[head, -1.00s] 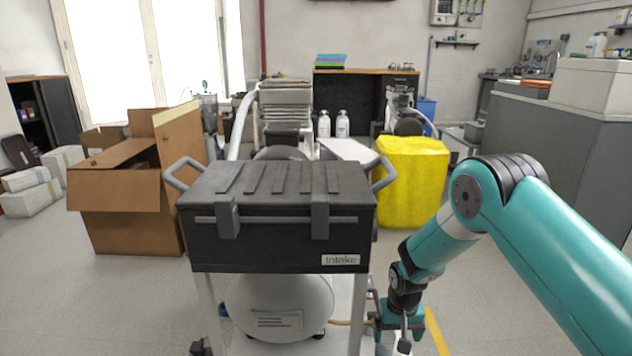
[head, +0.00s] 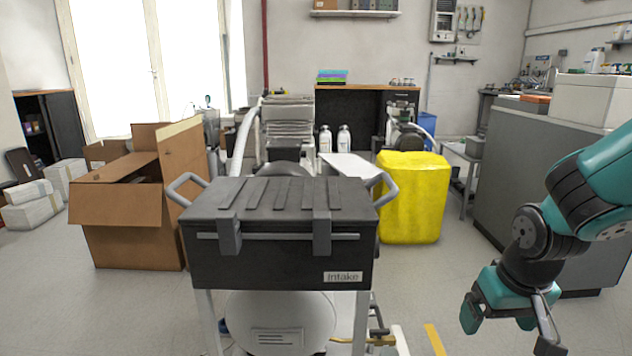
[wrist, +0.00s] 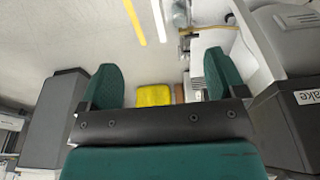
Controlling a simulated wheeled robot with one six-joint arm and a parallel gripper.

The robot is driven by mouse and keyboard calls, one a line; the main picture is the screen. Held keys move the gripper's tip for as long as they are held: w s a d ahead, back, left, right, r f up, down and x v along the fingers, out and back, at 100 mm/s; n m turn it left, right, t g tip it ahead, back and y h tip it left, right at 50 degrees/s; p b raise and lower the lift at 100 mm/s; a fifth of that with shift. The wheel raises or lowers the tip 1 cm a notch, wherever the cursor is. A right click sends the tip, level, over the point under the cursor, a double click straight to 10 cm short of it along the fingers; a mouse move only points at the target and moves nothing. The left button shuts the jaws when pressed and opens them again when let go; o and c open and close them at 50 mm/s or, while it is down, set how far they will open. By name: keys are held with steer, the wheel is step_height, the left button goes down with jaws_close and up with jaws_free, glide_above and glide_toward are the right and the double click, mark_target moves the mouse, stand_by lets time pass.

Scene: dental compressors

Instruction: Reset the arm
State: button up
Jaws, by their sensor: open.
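My gripper (head: 498,314) hangs at the lower right of the head view, over the floor to the right of the black intake case. In the wrist view my gripper (wrist: 160,80) shows two teal fingers set wide apart with nothing between them. It is open and empty. My arm bends up and out of the head view at the right edge.
The black case (head: 280,262) labelled Intake stands on a light frame over a white rounded tank (head: 280,318). A yellow block (head: 412,198) and an open cardboard box (head: 122,205) stand behind it. A grey cabinet (head: 545,190) is behind my arm.

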steer(key=s+d+r, duration=0.1)
steer(key=s+r, duration=0.1)
steer(key=s, duration=0.4)
steer(key=s+a+r+n+g+y, duration=0.1)
steer(key=s+a+r+n+y, duration=0.1)
steer(key=s+a+r+n, duration=0.4)
steer(key=s+a+r+n+g+y, duration=0.15)
steer(key=s+a, duration=0.25)
steer(key=a, duration=0.4)
step_height(320, 180, up, 37)
steer(key=p, duration=3.6)
steer(key=shift+s+y, duration=0.15)
steer(key=shift+y, duration=0.2)
steer(key=shift+a+f+m, duration=0.1)
steer(key=shift+m, duration=0.15)
